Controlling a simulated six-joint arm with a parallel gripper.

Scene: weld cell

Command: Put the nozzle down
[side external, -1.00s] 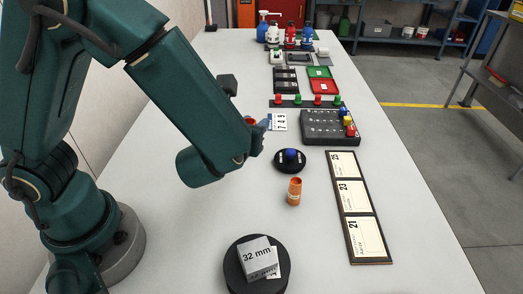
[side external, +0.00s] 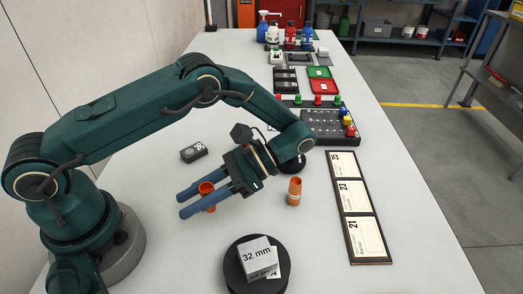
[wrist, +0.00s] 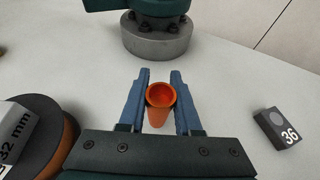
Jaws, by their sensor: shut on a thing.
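An orange nozzle (side external: 207,190) is between the two blue fingers of my gripper (side external: 183,202), with its open mouth facing up. In the wrist view the nozzle (wrist: 160,97) sits between the fingers (wrist: 160,76), which close on it from both sides. I cannot tell whether its base touches the table. A second orange nozzle (side external: 294,192) stands upright on the table to the right of my gripper.
A black round stand (side external: 232,272) with a 32 mm grey block (side external: 257,256) is in front. A dark block marked 36 (side external: 194,151) lies behind my gripper. A panel of numbered cards (side external: 357,205) lies at right. Table around the held nozzle is clear.

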